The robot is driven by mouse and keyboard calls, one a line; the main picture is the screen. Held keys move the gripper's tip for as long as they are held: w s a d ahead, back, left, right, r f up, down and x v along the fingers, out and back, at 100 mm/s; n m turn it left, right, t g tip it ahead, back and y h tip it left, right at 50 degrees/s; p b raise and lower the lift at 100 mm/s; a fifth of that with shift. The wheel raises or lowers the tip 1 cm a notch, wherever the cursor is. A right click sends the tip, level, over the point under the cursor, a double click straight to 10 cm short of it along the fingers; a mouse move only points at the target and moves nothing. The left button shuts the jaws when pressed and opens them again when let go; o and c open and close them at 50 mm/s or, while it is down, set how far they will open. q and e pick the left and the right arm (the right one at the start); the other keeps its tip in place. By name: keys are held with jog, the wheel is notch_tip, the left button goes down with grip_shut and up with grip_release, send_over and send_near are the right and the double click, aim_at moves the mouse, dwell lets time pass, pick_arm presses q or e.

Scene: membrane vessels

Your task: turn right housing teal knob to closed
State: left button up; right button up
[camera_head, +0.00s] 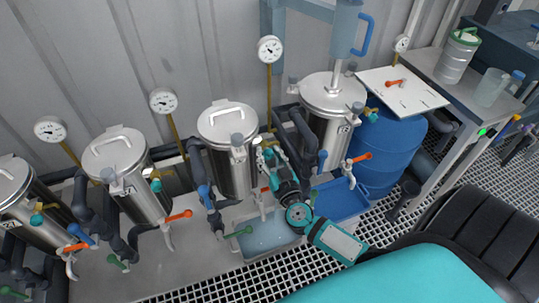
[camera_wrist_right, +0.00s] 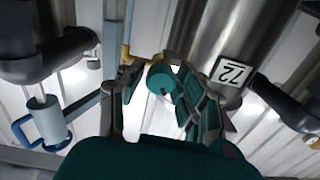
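Several upright steel housings stand in a row. The gripper is at the third from the left (camera_head: 233,165), whose label plate (camera_wrist_right: 232,72) shows in the right wrist view. A teal knob (camera_wrist_right: 163,79) on brass pipework sits between the fingers of my right gripper (camera_wrist_right: 158,84). The fingers look open, one on each side of the knob; contact cannot be told. In the head view the right gripper (camera_head: 268,150) reaches up beside that housing and largely hides this knob. The rightmost housing (camera_head: 328,130) has its own teal knob (camera_head: 371,116). My left gripper is not in view.
Dark pipes with blue handles (camera_head: 322,160) and orange handles (camera_head: 361,157) stick out close to the gripper. A blue barrel (camera_head: 390,150) and a side table (camera_head: 470,97) stand at the right. Gauges (camera_head: 270,49) rise behind. A tray (camera_head: 262,235) lies below.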

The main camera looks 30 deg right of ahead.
grip_shut()
